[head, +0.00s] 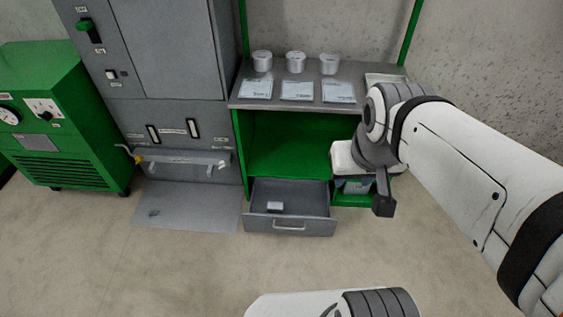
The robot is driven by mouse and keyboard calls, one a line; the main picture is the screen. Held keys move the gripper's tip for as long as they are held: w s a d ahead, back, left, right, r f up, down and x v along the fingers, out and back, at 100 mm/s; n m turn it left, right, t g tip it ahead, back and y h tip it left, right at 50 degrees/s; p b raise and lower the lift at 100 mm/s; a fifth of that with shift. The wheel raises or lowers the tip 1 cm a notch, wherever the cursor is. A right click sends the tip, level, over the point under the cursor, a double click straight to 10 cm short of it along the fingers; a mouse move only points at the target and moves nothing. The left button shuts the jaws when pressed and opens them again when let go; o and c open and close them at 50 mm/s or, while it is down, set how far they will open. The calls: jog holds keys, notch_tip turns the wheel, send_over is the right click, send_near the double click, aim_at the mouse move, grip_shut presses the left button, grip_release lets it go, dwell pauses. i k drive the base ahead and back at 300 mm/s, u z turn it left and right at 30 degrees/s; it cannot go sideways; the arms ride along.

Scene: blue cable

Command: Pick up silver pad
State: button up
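A small pale silver block (274,207), which may be the silver pad, lies in the open grey drawer (318,226), near the drawer's left front. My gripper (384,206) hangs to the right of the drawer, apart from the block and higher than it. Its dark finger points down, and the view does not show whether the fingers are apart. Nothing is seen held in it.
A bench (240,101) above the drawer carries three silver tins (296,62) and flat packets (297,90). A grey cabinet (165,50) with a lowered flap (187,205) and a green machine (50,110) stand left. The front floor is mostly clear.

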aim_at(273, 206)
jog(key=z, duration=0.1)
jog(key=i, duration=1.25)
jog(key=u, duration=0.65)
